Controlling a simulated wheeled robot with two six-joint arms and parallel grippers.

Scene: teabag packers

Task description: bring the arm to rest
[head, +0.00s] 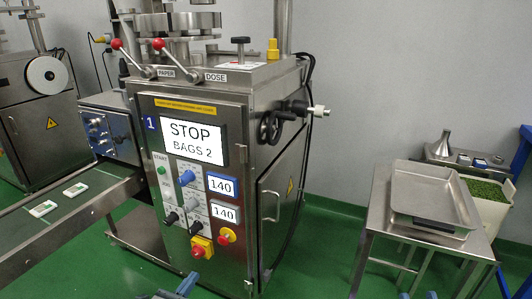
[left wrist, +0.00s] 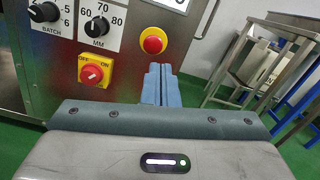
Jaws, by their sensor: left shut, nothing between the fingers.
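My left gripper (head: 187,284) shows at the bottom edge of the head view, low in front of the packing machine (head: 240,120). In the left wrist view its two blue fingers (left wrist: 161,84) are pressed together with nothing between them. They point at the machine's front, just below the red stop button (left wrist: 153,40) in the picture. Whether they touch the panel cannot be told, but a gap seems to show. My right gripper (head: 418,296) shows only as two small fingertips, set apart, at the bottom edge in front of the steel table. The rest of it is out of view.
The machine's screen (head: 192,142) reads STOP, BAGS 2. Two teabags (head: 43,208) lie on the conveyor (head: 98,191) at left. A steel table (head: 380,215) with an empty tray (head: 433,190) stands at right. A crate (head: 490,215) of green leaves is behind. Green floor lies between machine and table.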

